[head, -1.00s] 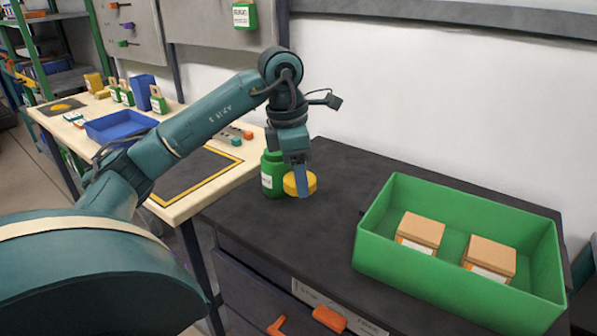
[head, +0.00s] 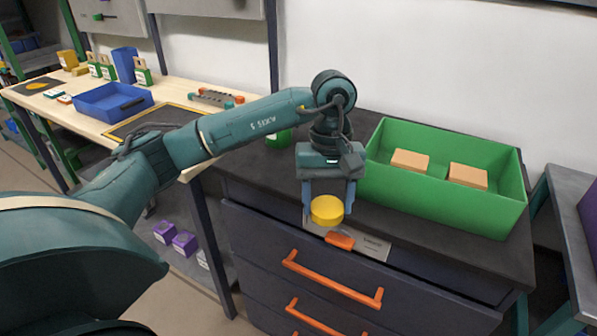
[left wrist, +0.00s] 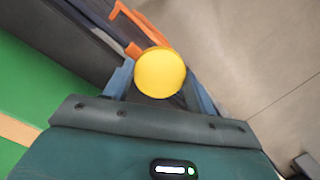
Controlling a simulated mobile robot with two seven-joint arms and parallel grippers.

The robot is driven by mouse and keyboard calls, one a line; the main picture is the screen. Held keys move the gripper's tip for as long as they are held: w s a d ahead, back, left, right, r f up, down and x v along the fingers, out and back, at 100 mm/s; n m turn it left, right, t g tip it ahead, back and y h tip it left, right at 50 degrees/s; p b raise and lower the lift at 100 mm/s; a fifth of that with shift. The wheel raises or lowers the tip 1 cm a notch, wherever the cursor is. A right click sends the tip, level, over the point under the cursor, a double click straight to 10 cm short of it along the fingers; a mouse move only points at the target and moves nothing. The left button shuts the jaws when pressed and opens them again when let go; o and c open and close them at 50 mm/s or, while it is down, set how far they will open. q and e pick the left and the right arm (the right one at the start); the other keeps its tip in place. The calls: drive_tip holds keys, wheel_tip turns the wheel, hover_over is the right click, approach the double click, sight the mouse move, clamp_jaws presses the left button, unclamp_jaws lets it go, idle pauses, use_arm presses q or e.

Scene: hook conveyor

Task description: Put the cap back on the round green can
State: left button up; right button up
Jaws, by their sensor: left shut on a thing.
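The yellow round cap (head: 327,212) is held between the two blue fingers of my left gripper (head: 328,205). It also shows in the left wrist view (left wrist: 160,72), its flat face towards the camera. The gripper points down over the front edge of the dark cabinet top, near the top drawer. The green can (head: 279,139) stands at the back left of the cabinet top. My left forearm hides most of it, so its top cannot be seen. The gripper and cap are apart from the can, in front and to its right. My right gripper is not in view.
A green bin (head: 440,200) with two brown boxes stands close right of the gripper. Orange drawer handles (head: 330,280) stick out below. The wooden bench (head: 60,105) at left holds a blue tray (head: 112,101). The cabinet top's front left is clear.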

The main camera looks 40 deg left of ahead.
use_arm(q)
drive_tip(key=d+m, duration=0.1)
drive_tip(key=m, duration=0.1)
drive_tip(key=d+f+m, duration=0.1)
drive_tip(key=m, duration=0.2)
drive_tip(key=d+f+m+y, duration=0.1)
drive_tip(key=d+m, duration=0.1)
drive_tip(key=shift+s+g, duration=0.3)
drive_tip(key=shift+s, duration=0.05)
